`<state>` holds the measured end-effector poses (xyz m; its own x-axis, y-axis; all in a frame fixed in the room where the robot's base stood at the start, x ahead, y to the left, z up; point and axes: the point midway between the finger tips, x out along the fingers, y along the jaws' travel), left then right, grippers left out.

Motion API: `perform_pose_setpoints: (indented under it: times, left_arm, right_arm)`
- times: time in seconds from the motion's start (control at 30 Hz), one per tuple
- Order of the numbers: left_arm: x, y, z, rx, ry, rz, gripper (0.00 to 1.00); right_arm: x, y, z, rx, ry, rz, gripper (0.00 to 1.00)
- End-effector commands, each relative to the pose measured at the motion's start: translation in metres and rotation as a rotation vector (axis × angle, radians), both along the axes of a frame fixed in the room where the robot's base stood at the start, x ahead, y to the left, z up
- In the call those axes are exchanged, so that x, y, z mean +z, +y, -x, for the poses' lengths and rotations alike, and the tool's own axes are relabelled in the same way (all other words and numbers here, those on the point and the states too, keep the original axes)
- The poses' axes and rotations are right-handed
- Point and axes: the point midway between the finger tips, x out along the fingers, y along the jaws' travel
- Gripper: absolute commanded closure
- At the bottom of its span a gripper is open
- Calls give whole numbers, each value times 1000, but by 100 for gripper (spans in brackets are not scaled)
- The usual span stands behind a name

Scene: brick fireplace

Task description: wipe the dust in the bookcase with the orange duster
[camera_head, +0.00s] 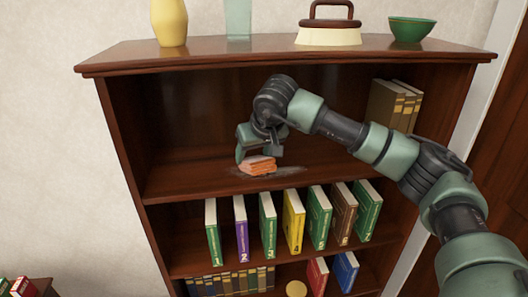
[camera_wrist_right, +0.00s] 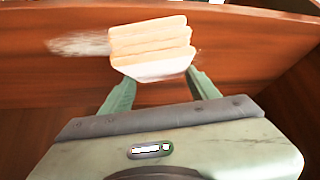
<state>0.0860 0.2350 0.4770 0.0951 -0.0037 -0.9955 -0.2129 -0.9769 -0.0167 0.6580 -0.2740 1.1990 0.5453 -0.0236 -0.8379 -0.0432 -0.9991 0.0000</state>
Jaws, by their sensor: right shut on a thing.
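The orange duster (camera_head: 257,166) is in my right gripper (camera_head: 258,153), low over the bookcase's upper shelf. In the right wrist view the duster (camera_wrist_right: 150,45) looks pale and washed out between the two green fingers of the gripper (camera_wrist_right: 160,85). A greyish patch of dust (camera_head: 285,172) lies on the shelf around the duster, mostly to its right. In the right wrist view pale dust (camera_wrist_right: 82,45) shows to the left of the duster. The bookcase (camera_head: 190,183) is dark brown wood. I cannot tell whether the duster touches the shelf. My left gripper is not in view.
Brown books (camera_head: 388,105) stand at the right end of the same shelf. Numbered books (camera_head: 293,220) stand on the shelf below. A yellow vase (camera_head: 169,22), a glass vase (camera_head: 238,18), a lidded item (camera_head: 328,36) and a green bowl (camera_head: 411,29) stand on top. The upper shelf's left part is clear.

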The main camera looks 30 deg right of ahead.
Motion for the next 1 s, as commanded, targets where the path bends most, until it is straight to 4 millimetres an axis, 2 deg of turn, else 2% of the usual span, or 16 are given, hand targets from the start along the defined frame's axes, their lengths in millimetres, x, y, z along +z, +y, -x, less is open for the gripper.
perform_pose_setpoints:
  times: [0.03, 0.23, 0.57, 0.83, 1.0]
  left_arm:
    - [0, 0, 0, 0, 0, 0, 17]
    - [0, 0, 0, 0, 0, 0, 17]
    - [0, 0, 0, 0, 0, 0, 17]
    - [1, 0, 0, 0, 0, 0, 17]
    - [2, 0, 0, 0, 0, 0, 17]
  right_arm:
    - [-8, 6, 2, 7, 18, -1, 100]
    - [-9, 12, 0, 8, 17, -2, 100]
    - [-10, 39, -7, 8, 18, -2, 100]
    - [-10, 48, -10, 7, 17, -1, 100]
    - [-9, 62, -14, 8, 16, -2, 100]
